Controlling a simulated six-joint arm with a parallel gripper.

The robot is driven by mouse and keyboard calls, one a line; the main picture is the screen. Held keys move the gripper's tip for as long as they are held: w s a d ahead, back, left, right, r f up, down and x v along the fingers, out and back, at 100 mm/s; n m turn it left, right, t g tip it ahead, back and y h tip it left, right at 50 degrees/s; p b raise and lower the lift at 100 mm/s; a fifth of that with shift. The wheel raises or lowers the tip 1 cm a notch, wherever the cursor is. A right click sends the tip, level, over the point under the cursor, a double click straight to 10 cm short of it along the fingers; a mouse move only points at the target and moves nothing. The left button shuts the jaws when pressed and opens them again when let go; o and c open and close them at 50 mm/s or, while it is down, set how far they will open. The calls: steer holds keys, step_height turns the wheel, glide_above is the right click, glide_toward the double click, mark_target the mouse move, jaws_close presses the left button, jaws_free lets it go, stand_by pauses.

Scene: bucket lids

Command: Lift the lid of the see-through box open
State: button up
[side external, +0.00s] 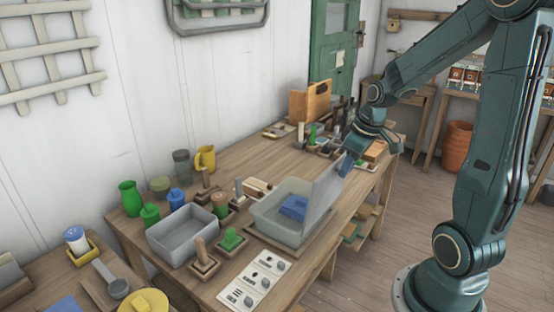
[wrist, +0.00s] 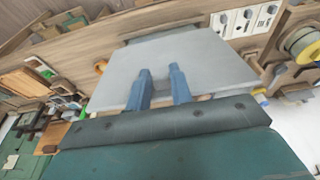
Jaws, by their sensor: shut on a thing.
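The see-through box (side external: 276,226) stands on a board near the front edge of the workbench. A blue block (side external: 293,208) lies inside it. Its pale lid (side external: 322,190) stands up steeply from the box's right side, well off the opening. My gripper (side external: 349,165) is at the lid's upper right edge and is shut on it. In the wrist view the lid (wrist: 190,60) fills the middle, with the blue fingers of my gripper (wrist: 160,78) against it. The lid hides most of the box there, and the exact grip on the edge is partly hidden.
A grey open bin (side external: 182,240) stands left of the box. A green-knobbed piece (side external: 231,239) and a white switch panel (side external: 253,281) lie in front. A wooden caddy (side external: 310,102) and small tools stand at the far end.

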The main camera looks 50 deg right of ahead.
steer(key=o, duration=0.5)
steer(key=v, duration=0.7)
stand_by(0.6)
steer(key=s+a+r+t, duration=0.1)
steer(key=s+a, duration=0.3)
steer(key=a, duration=0.4)
steer(key=s+a+r+t, duration=0.1)
steer(key=s+a+r, duration=0.2)
steer(key=a, duration=0.6)
steer(key=shift+s+r+t, duration=0.3)
steer(key=shift+s, duration=0.45)
